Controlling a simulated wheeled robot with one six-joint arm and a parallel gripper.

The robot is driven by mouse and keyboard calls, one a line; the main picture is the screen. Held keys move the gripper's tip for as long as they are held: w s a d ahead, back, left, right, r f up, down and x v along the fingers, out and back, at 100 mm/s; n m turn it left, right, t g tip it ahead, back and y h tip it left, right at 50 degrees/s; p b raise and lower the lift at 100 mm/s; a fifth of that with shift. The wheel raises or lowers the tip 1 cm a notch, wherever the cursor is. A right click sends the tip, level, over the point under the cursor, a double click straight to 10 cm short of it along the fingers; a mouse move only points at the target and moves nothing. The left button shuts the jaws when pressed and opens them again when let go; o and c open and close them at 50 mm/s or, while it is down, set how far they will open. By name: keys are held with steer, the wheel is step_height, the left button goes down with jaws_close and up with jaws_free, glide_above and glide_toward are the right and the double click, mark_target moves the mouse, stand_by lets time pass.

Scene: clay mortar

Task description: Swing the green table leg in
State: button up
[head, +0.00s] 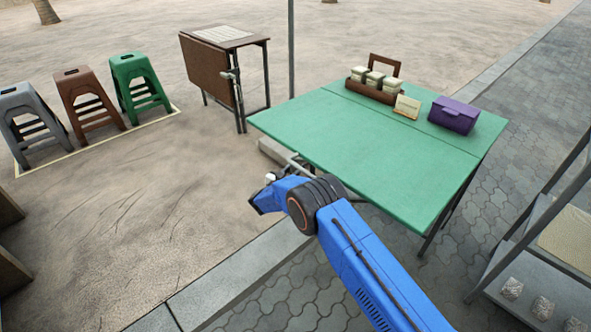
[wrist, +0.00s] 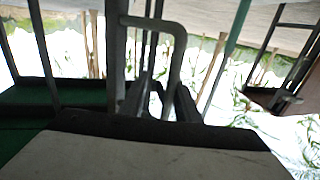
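The green table (head: 350,135) stands open and level on dark legs (head: 437,230). My gripper (head: 268,180) is low by the table's left front corner, mostly hidden behind my blue wrist in the head view. In the wrist view my gripper's two dark fingers (wrist: 162,103) stand apart. A bent grey bar (wrist: 174,60) runs down between them, with a gap visible beside it. I cannot tell whether it touches a finger or which leg it belongs to. A slanting green bar (wrist: 226,55) lies to its right.
A wooden caddy (head: 374,90), a small card and a purple box (head: 454,115) stand on the tabletop. A grey block (head: 277,152) lies by its left edge. A folded brown table (head: 212,75) and several stools stand back left. A shelf (head: 540,270) is at right.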

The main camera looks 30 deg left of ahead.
steer(key=shift+s+d, duration=0.1)
steer(key=shift+s, duration=0.1)
stand_by(0.3)
steer(key=s+a, duration=0.2)
steer(key=s, duration=1.8)
steer(key=shift+a, duration=0.35)
stand_by(1.4)
steer(key=shift+w, duration=0.1)
